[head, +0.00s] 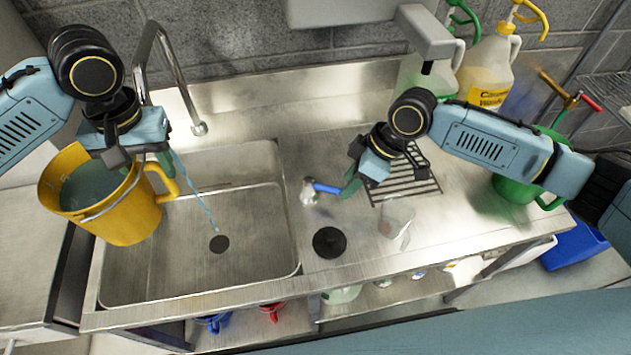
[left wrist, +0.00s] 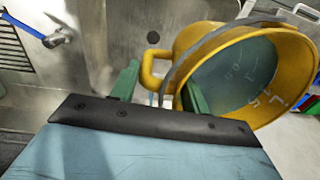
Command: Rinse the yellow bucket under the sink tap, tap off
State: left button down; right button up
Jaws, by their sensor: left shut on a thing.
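The yellow bucket (head: 120,215) hangs tilted over the left edge of the sink (head: 190,265), with bluish water inside. It also shows in the left wrist view (left wrist: 180,60). My left gripper (head: 148,155) is shut on the bucket near its rim; the exact grip is partly hidden. The curved tap spout (head: 199,129) stands behind the bucket, to its right. A thin blue water stream (head: 203,203) runs down to the drain (head: 219,243); its upper start is hidden by my gripper.
A wire rack (head: 407,185) and a clear glass-like container (head: 396,222) are on the right counter. A black round disc (head: 330,242) lies right of the basin. Jugs with pumps (head: 488,65) stand at the back. A green bucket (head: 515,188) is at right.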

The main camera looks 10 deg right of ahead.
aim_at(328, 190)
jog(key=w+d+r, duration=0.3)
jog(key=d+r, duration=0.1)
jog(key=d, duration=0.1)
jog(key=shift+m, duration=0.4)
jog(key=x, duration=1.2)
jog(key=shift+d+f, duration=0.1)
jog(key=shift+d, duration=0.15)
grip_shut()
